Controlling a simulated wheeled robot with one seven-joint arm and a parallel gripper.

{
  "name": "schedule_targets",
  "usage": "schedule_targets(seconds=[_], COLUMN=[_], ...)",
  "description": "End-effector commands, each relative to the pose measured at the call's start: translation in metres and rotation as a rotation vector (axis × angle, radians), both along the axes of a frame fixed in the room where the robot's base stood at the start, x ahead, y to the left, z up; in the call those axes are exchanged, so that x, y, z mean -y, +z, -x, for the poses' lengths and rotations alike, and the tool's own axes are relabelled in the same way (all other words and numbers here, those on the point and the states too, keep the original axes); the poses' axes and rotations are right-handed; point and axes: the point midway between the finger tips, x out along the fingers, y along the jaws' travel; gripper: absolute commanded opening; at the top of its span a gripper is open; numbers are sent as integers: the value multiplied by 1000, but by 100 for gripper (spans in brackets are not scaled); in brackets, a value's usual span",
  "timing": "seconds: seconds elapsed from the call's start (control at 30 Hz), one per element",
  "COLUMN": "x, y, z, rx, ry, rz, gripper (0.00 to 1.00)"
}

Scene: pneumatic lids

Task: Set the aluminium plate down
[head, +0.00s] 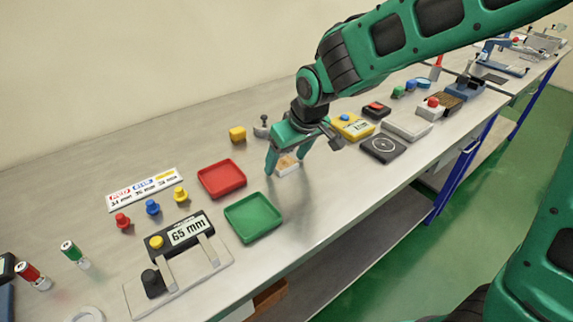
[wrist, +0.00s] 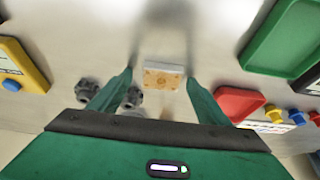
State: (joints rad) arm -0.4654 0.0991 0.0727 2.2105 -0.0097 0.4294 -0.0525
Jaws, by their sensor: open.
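A small flat block (head: 288,167) with pale sides and a mottled tan top lies on the grey bench. It is the only plate-like piece at my gripper, but I cannot tell its material. My gripper (head: 284,172) is open over it, one finger on each side. In the wrist view the block (wrist: 164,76) shows between the fingertips (wrist: 159,79), with a gap at its left side and a narrower one at its right. Nothing is held between the fingers.
A red tray (head: 222,192) and a green tray (head: 255,231) stand left of my gripper. A yellow gauge (head: 352,126) and dark scale (head: 383,149) stand right. Bare bench lies in front.

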Motion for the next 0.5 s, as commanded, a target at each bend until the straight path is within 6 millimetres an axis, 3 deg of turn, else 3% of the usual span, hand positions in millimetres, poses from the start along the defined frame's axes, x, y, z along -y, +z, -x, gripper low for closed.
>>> schedule_targets(seconds=[0.23, 0.4, 0.5], x=[0, 0, 0], y=[-1, -1, -1], z=[0, 0, 0], rx=[0, 0, 1], ry=[0, 0, 0], rz=[0, 0, -1], gripper=[70, 30, 20])
